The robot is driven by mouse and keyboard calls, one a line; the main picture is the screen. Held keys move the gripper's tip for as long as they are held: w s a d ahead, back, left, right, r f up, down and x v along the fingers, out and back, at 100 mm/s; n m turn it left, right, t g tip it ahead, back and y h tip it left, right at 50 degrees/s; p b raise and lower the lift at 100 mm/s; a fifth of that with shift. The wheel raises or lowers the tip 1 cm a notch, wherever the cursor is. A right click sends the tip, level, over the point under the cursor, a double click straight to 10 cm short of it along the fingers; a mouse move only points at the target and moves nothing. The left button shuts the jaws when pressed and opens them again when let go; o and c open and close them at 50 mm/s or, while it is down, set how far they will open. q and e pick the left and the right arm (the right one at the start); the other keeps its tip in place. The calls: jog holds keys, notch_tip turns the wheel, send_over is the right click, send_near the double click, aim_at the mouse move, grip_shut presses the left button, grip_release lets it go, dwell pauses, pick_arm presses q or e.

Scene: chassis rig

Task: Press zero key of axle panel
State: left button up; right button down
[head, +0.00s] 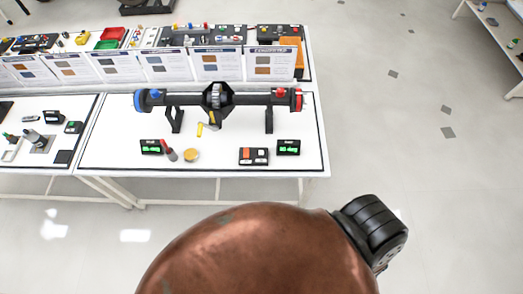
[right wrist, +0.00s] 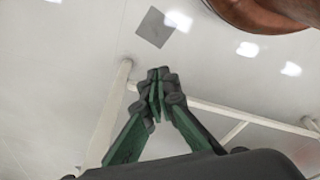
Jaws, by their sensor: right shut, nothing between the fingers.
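A small dark key panel (head: 254,156) with an orange-red key and paler keys lies near the front right of the white table. Its key labels are too small to read, so I cannot tell which is zero. A black box with a green display (head: 288,147) stands to its right. The axle (head: 218,99) rests on dark stands behind them. My right gripper (right wrist: 157,78) shows in the right wrist view, shut and empty, with floor and white table-frame bars beyond it. It is apart from the panel, which that view does not show. My left gripper is not in view.
A second green display (head: 151,146), a red-topped tool (head: 170,154) and a yellow disc (head: 191,155) sit left of the panel. A yellow-handled part (head: 200,129) is under the axle. Upright picture cards (head: 165,66) line the table's back.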

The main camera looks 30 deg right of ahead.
jog(key=w+r+t+p, duration=0.1)
jog(key=w+r+p, duration=0.2)
jog(key=w+r, duration=0.6)
pick_arm(q)
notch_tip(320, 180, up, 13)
jog(key=p, duration=0.9)
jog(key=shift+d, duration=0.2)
pick_arm(e)
notch_tip(320, 180, up, 38)
jog(key=m+t+y, duration=0.1)
jog(key=m+t, duration=0.5)
jog(key=m, duration=0.3)
send_over(262, 154)
jog(key=shift+w+d+r, duration=0.1)
jog(key=shift+d, duration=0.05)
notch_tip(262, 154, down, 8)
jog(key=b, duration=0.8)
pick_arm(q)
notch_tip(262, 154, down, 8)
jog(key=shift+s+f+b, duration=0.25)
jog(key=shift+b, duration=0.05)
pick_arm(e)
jog(key=shift+f, duration=0.35)
jog(key=shift+f, duration=0.45)
